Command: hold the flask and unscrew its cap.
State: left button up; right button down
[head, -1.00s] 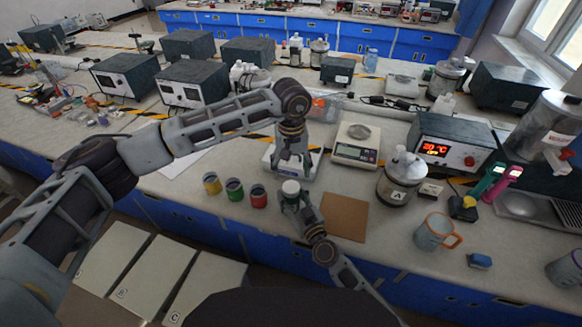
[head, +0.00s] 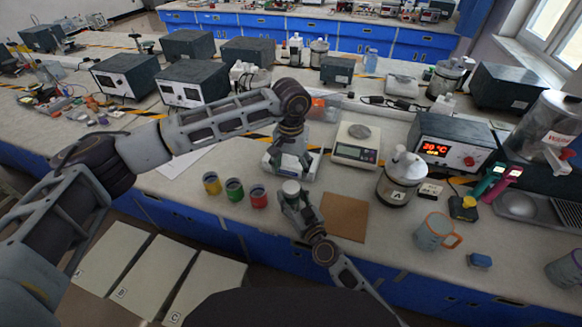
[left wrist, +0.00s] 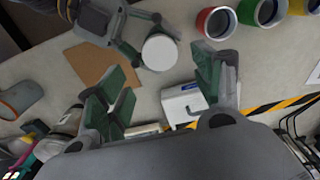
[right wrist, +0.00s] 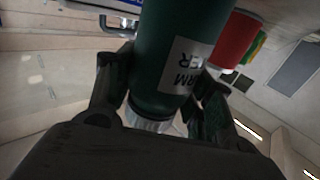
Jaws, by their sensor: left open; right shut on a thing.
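The flask (right wrist: 163,75) is dark green with a white label and a metal end, and it fills the middle of the right wrist view. My right gripper (right wrist: 160,100) is shut on its body. In the head view my right gripper (head: 292,203) holds the flask, largely hidden by the fingers. The flask's white cap (head: 291,187) shows on top. In the left wrist view the round cap (left wrist: 159,52) faces the camera. My left gripper (head: 292,165) is open and empty, behind and above the cap. Its fingers (left wrist: 160,88) are spread apart, with the cap beyond them.
Red (head: 258,196), green (head: 234,190) and yellow (head: 211,184) cups stand left of the flask. A brown mat (head: 345,216) lies right of it. A balance (head: 357,146) and a jar marked A (head: 399,180) stand behind. An orange-handled mug (head: 433,232) is at right.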

aim_at(291, 187)
pick_arm(q)
jog(key=shift+f, duration=0.15)
jog(key=shift+f, duration=3.9)
jog(key=c, duration=1.1)
